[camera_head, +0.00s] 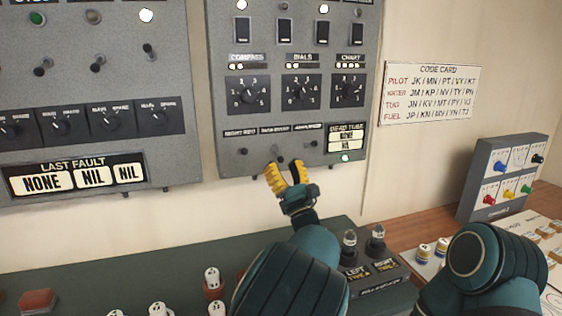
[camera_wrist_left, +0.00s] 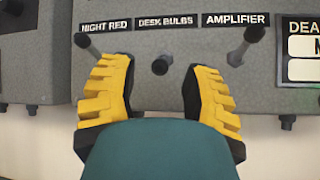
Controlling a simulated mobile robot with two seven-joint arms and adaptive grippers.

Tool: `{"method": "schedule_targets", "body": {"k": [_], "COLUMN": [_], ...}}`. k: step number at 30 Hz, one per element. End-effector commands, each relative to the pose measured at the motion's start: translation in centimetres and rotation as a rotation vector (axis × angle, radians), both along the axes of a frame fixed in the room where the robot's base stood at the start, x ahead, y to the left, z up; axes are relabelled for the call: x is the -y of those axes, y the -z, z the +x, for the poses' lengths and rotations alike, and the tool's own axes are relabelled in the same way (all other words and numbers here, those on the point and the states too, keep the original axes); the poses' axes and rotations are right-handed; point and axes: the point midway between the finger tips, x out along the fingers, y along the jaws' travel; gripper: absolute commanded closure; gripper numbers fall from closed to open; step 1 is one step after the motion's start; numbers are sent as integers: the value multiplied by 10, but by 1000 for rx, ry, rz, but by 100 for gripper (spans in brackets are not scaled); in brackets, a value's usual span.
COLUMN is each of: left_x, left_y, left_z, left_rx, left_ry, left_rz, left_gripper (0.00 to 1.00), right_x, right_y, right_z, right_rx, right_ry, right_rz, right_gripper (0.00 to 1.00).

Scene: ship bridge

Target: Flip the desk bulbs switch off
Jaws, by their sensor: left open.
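The desk bulbs switch (camera_wrist_left: 160,66) is a small dark toggle under the "DESK BULBS" label (camera_wrist_left: 166,22) on the grey panel. In the left wrist view it is seen nearly end-on, so its exact tilt is hard to tell. It also shows in the head view (camera_head: 279,155), just above my gripper. My left gripper (camera_head: 287,168) is open, with its yellow fingers to the left and right of the switch in the left wrist view (camera_wrist_left: 160,88), and nothing visibly held. No contact with the switch is visible. My right gripper is not in view.
The night red switch (camera_wrist_left: 88,45) and the amplifier switch (camera_wrist_left: 246,46) flank it closely, near my fingertips. Rotary knobs (camera_head: 300,92) sit above. A dark green desk (camera_head: 130,275) with several bulbs lies below. A "LEFT/RIGHT" box (camera_head: 385,284) stands right of my arm.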

Motion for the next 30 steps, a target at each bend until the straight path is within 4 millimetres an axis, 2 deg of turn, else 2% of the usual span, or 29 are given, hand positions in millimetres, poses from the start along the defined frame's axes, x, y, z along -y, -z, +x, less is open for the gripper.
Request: {"method": "schedule_targets", "body": {"k": [9, 15, 30], "left_x": [24, 32, 34], "left_y": [42, 59, 63], "left_z": [-44, -61, -66], "left_rx": [-1, 0, 1], "left_ry": [2, 1, 2], "left_rz": [3, 2, 0], "left_gripper": [52, 52, 52], "right_x": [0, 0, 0], "right_y": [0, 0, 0], "right_z": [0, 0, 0], "right_rx": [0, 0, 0], "right_ry": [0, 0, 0], "right_rz": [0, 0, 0], "right_gripper": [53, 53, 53]}}
